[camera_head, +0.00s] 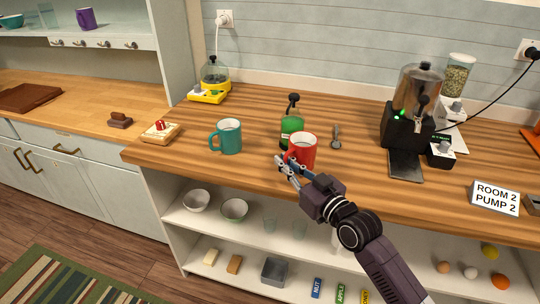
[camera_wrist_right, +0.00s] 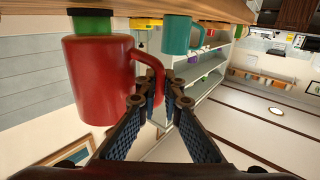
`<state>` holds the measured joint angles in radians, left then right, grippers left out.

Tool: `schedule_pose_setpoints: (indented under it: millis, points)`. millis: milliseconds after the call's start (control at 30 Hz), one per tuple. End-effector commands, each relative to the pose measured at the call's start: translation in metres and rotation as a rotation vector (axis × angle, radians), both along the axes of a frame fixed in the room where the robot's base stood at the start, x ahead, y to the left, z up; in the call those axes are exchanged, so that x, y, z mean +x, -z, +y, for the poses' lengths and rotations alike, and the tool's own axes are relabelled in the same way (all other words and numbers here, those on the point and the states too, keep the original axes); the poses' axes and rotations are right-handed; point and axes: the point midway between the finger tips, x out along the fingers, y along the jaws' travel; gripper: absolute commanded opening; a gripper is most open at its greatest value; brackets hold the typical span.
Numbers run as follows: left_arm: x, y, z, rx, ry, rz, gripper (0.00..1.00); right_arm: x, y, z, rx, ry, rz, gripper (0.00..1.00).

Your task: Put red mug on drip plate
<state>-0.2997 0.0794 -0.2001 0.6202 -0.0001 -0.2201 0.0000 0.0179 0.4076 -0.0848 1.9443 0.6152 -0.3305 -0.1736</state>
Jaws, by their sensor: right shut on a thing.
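The red mug (camera_head: 302,150) is in front of the green pump bottle (camera_head: 292,128) at the middle of the wooden counter. My right gripper (camera_head: 284,166) is shut on its handle, which shows between the fingertips in the right wrist view (camera_wrist_right: 158,100). There the red mug (camera_wrist_right: 98,82) looks raised a little off the counter, in an upside-down picture. The dark drip plate (camera_head: 406,165) lies at the foot of the metal urn (camera_head: 418,92), to the right of the mug, with nothing on it. My left gripper is not in view.
A teal mug (camera_head: 228,137) stands left of the red mug.

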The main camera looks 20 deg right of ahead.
Motion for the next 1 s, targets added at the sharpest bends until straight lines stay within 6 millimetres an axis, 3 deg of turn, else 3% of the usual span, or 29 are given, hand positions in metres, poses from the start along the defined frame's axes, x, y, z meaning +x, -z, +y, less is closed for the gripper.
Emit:
schedule_pose_setpoints:
  millis: [33, 200, 600, 1000]
  points:
    - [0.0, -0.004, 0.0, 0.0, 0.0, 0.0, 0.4, 0.014, -0.005, 0.004, 0.003, 0.001, -0.006, 0.0]
    - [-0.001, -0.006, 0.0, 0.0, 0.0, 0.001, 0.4, 0.042, -0.004, 0.013, 0.0, 0.0, -0.005, 0.0]
    - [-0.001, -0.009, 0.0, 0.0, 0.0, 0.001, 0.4, 0.072, -0.003, 0.022, 0.001, 0.0, -0.005, 0.0]
    - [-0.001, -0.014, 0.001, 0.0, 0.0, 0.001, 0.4, 0.071, 0.029, 0.021, -0.001, 0.0, -0.003, 0.0]
